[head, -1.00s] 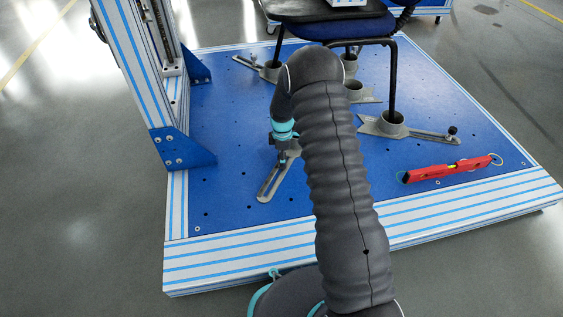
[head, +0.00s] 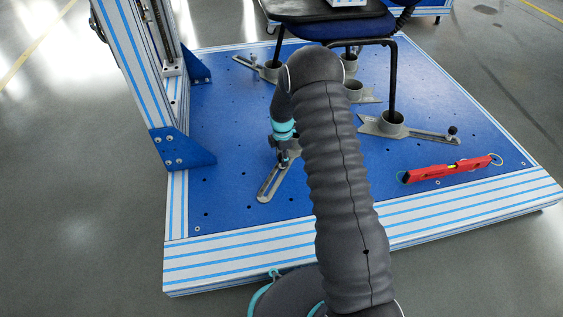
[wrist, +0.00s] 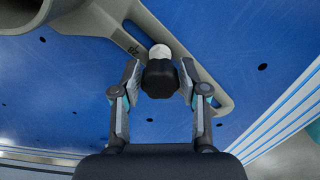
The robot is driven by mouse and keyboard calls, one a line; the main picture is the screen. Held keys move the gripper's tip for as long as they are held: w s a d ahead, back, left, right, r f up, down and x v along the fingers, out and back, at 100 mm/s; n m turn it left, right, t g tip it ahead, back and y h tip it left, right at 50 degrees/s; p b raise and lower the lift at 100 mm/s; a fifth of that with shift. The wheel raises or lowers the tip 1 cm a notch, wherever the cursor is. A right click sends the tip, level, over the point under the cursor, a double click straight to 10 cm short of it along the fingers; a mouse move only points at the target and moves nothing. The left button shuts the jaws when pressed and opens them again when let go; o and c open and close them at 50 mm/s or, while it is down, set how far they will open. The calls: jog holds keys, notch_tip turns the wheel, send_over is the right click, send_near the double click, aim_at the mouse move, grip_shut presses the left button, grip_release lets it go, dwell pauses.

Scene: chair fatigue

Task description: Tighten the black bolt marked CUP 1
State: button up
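The black bolt (wrist: 160,79) stands on a grey slotted bracket (wrist: 199,70), with a round white part (wrist: 160,54) beside its black head in the wrist view. A small marking on the bracket is too small to read, so I cannot confirm CUP 1. My gripper (wrist: 160,72) has one finger on each side of the bolt head. The fingers are very close to it; whether they press on it is unclear. In the head view, my gripper (head: 284,151) is low over the near bracket (head: 272,184), and the bolt is largely hidden.
The bracket lies on a blue platform (head: 235,190) with striped edges. A red level (head: 450,169) lies at right. A chair leg (head: 392,85) stands in another bracket's cup (head: 391,124). A striped upright frame (head: 135,65) rises at left.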

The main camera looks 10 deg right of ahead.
grip_shut()
jog(key=shift+m, duration=2)
jog(key=m, duration=0.4)
jog(key=m, duration=0.4)
